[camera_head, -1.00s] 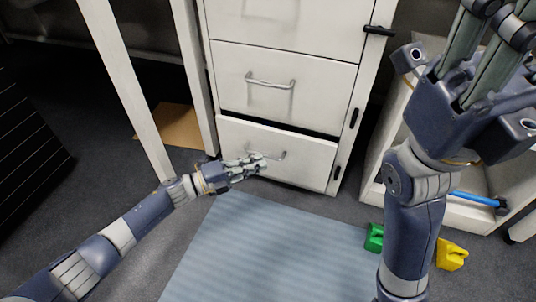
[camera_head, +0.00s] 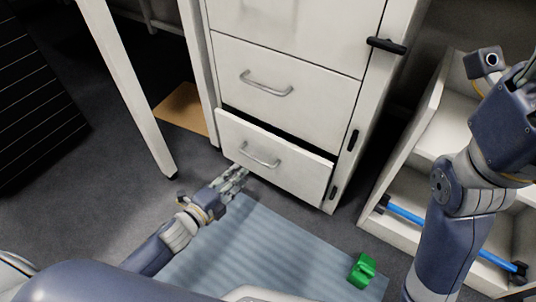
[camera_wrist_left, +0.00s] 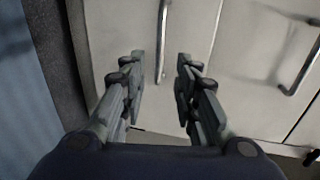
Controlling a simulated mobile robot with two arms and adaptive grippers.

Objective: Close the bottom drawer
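The bottom drawer (camera_head: 285,172) of the white cabinet stands partly open, with a dark gap above its front. Its front has a curved metal handle (camera_head: 259,155). My left gripper (camera_head: 236,172) is low in front of the drawer's left side, by the handle. In the left wrist view its two fingers (camera_wrist_left: 161,72) are apart with nothing between them, facing the drawer front; the handle (camera_wrist_left: 163,38) shows just beyond the fingertips. Whether they touch the drawer is unclear. My right arm is raised at the right edge; its fingers are mostly cut off.
The drawer above (camera_head: 285,85) is shut. A blue striped mat (camera_head: 270,245) lies on the floor below, with a green object (camera_head: 362,270) on it. A white shelf unit (camera_head: 405,228) with a blue rod (camera_head: 405,215) stands at right. A white table leg (camera_head: 125,90) is at left.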

